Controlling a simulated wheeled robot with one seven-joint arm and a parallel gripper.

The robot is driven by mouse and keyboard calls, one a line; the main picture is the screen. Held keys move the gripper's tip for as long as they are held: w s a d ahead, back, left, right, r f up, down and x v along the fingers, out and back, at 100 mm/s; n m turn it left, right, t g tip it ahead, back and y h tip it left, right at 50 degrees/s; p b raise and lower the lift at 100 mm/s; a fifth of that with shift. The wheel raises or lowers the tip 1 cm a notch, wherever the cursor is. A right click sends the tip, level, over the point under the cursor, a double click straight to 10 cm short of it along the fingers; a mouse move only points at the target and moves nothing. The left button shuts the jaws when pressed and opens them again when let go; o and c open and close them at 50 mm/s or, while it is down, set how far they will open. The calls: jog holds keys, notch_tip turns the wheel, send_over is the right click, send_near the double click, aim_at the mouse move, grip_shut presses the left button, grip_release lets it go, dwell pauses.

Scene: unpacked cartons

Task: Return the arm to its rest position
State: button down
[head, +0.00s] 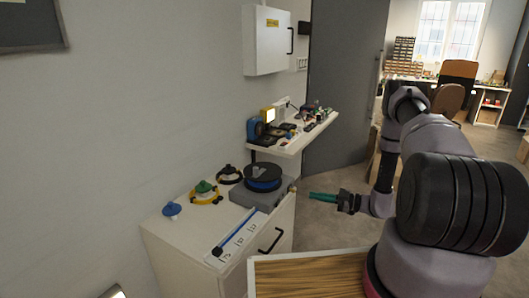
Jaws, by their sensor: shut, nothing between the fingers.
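My arm (436,190) fills the right side of the head view, with its large dark joint nearest the camera. The arm is bent, and its end reaches left. My gripper (322,197) has green fingers that point left, and they look closed together with nothing held. It hangs in the air, to the right of the white cabinet (165,245) and above the floor as seen in the picture.
A black and blue round device (262,178), a green-topped item (204,188) and a blue item (171,209) stand on the cabinet. A cluttered wall shelf (292,146) is behind. A wooden top (305,275) lies below. Open floor (320,215) shows beyond my gripper.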

jog(key=s+a+r+n+g+h, duration=0.2)
jog(key=s+r+n+g, duration=0.1)
jog(key=r+n, duration=0.7)
jog(key=s+a+r+n+g+h, duration=0.2)
jog(key=r+n, duration=0.6)
jog(key=r, duration=0.3)
jog(key=s+a+r+n+g+h, duration=0.2)
jog(key=s+r+n+g, duration=0.1)
jog(key=r+n, duration=0.75)
jog(key=s+d+r+n+t+h, duration=0.2)
jog(key=s+r+n+t+h, duration=0.2)
jog(key=s+r+n, duration=0.4)
jog(key=s+d+r+n+t+h, duration=0.2)
jog(key=s+r+n+t+h, duration=0.2)
jog(key=s+r+n, duration=0.5)
jog(key=s+n, duration=0.1)
jog(key=n, duration=0.4)
jog(key=shift+r, duration=0.1)
